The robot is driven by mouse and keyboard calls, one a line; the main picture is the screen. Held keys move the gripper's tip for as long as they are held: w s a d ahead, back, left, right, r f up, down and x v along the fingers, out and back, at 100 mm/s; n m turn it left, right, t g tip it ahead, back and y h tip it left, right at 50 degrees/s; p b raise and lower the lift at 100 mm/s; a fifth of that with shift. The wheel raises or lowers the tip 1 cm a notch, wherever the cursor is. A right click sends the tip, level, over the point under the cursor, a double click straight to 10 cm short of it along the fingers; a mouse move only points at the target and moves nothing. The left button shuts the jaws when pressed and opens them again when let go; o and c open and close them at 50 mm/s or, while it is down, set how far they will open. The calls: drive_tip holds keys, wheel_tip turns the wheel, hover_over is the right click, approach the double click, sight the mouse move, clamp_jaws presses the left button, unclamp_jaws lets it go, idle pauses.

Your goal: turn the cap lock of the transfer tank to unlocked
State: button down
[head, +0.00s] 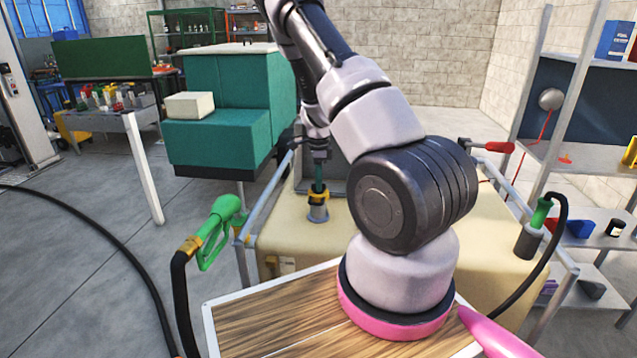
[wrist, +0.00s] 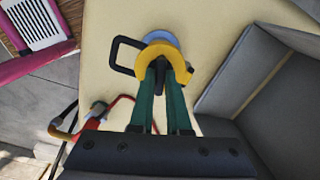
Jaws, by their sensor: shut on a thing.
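The cream transfer tank (head: 420,290) stands in front of me, partly hidden by my arm. Its filler neck (head: 318,212) has a yellow collar and rises from the tank top. In the wrist view I see the yellow collar (wrist: 181,57) as an open ring, with a blue-grey disc (wrist: 162,37) behind it and a black loop (wrist: 122,57) at its left. My gripper (head: 318,190) points down over the neck. Its green fingers (wrist: 160,85) close on a dark cap lock tab (wrist: 159,72) in the ring. The fingertips partly hide the tab, and I cannot read its lock marking.
A green fuel nozzle (head: 218,228) hangs left of the tank, and another green-handled nozzle (head: 541,213) sits at the right. A red handle (head: 497,147) sticks out at the tank's back right. Rails flank the tank. A grey panel (wrist: 245,75) stands close to my gripper.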

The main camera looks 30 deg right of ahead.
drive_tip(key=n, duration=1.1)
drive_tip(key=shift+n, duration=1.8)
drive_tip(key=c, duration=0.9)
unclamp_jaws()
drive_tip(key=shift+r, duration=0.1)
wheel_tip(320, 180, up, 11)
drive_tip(key=shift+f, duration=0.15)
